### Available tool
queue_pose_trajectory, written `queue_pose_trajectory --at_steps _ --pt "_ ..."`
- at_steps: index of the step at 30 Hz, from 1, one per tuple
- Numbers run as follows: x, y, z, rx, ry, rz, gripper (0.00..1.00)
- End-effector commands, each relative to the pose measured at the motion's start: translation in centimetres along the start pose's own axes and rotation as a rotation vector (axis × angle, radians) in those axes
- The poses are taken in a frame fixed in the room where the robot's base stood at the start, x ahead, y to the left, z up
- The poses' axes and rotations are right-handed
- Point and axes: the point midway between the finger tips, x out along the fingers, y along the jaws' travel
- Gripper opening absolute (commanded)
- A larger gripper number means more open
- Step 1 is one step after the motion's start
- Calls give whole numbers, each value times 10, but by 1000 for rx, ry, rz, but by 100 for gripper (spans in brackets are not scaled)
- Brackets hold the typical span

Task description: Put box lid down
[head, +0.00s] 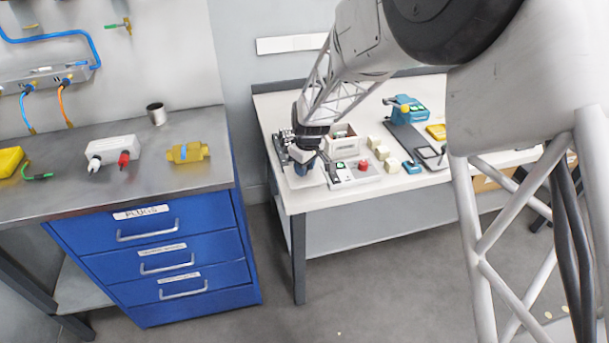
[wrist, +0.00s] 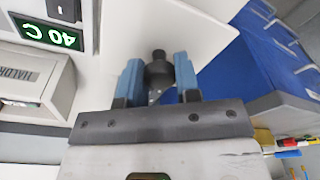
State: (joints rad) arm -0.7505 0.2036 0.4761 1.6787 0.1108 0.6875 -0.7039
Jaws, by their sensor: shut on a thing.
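My gripper (wrist: 158,72) has blue fingers closed on the dark knob of a white lid (wrist: 205,35) in the wrist view. The lid is a flat pale plate spreading beyond the fingertips. In the head view my gripper (head: 305,168) points down at the left front corner of the white table, with the lid (head: 308,181) under it. I cannot tell whether the lid touches the table. A white open-topped box (head: 342,147) stands just behind and to the right. Its labelled side (wrist: 28,80) shows at the left of the wrist view.
A panel with a green 40 C display (wrist: 48,34) and a red button (head: 362,165) lies right of the gripper. Several cream blocks (head: 382,152) and a blue device (head: 405,110) stand farther right. The blue drawer cabinet (head: 150,255) is left, across a gap.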

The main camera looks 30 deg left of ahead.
Motion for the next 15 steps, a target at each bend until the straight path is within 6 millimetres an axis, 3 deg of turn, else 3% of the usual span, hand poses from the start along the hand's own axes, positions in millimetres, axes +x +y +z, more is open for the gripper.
queue_pose_trajectory --at_steps 5,15 --pt "5 0 1 0 -1 -1 6" --pt "34 0 4 0 -1 -1 6"
